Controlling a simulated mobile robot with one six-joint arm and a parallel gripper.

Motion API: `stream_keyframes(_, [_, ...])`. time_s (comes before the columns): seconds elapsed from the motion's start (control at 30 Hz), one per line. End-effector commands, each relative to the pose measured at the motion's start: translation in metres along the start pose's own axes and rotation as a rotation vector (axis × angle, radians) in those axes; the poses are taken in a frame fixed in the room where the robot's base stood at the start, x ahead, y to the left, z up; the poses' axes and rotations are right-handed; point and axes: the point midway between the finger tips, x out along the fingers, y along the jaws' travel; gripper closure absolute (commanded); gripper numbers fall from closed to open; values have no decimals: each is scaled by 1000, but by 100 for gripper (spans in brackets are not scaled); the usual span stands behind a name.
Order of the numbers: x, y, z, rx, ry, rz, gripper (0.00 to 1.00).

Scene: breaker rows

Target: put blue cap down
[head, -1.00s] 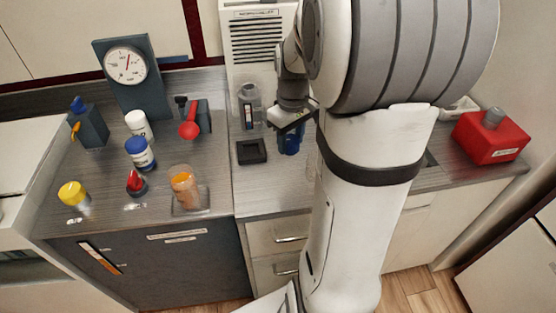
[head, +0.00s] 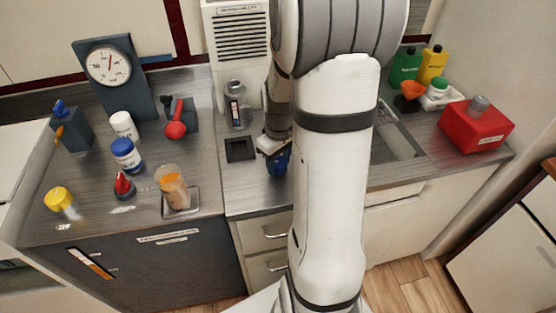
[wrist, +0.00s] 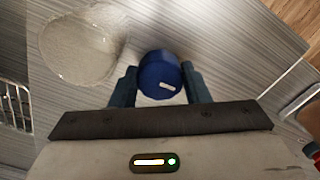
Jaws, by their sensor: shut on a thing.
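The blue cap (wrist: 160,76) sits between the two fingers of my gripper (wrist: 160,88) in the wrist view, with a small white mark on its top. My gripper is shut on it. In the head view my gripper (head: 275,152) is low over the grey counter (head: 245,190), right of the small black square tray, with the blue cap (head: 278,165) at its end. I cannot tell whether the cap touches the counter. My arm hides part of the counter to the right.
A black square tray (head: 239,149) and a clear bottle (head: 236,105) stand left of my gripper. Several bottles stand on the left counter, one with a blue top (head: 127,155). A sink (head: 397,135) and a red box (head: 476,127) are at the right. A round wet-looking patch (wrist: 85,45) lies near the cap.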

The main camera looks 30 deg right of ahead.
Motion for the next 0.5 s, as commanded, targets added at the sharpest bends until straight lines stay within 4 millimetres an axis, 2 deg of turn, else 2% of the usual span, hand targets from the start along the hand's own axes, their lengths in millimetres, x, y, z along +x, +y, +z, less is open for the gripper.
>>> stream_keyframes(0.07, [4, 0, 0, 0, 0, 0, 78])
stream_keyframes(0.1, [3, 0, 0, 0, 0, 0, 56])
stream_keyframes(0.33, [2, 0, 0, -1, 0, 0, 37])
stream_keyframes(0.5, [2, 0, 0, -1, 0, 0, 36])
